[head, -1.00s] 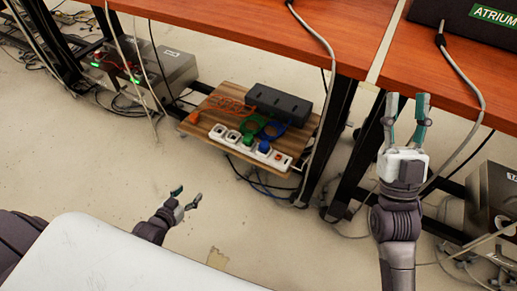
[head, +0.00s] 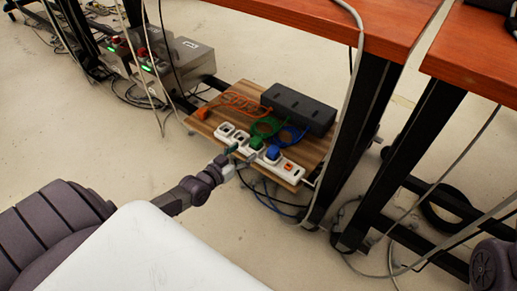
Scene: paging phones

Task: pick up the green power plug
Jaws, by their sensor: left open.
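The green power plug (head: 256,142) sits in a white power strip (head: 288,169) on a low wooden board (head: 318,148). Its green cord lies coiled behind it. My left gripper (head: 242,154) is open at the near edge of the strip, just left of and in front of the green plug. Its fingers hide part of the strip, and I cannot tell whether they touch it. My right gripper is out of view.
A blue plug (head: 272,152) sits in the strip right beside the green one. An orange plug (head: 203,113) lies at the board's left. A black box (head: 298,108) stands behind. Dark table legs (head: 345,150) and hanging cables stand to the right.

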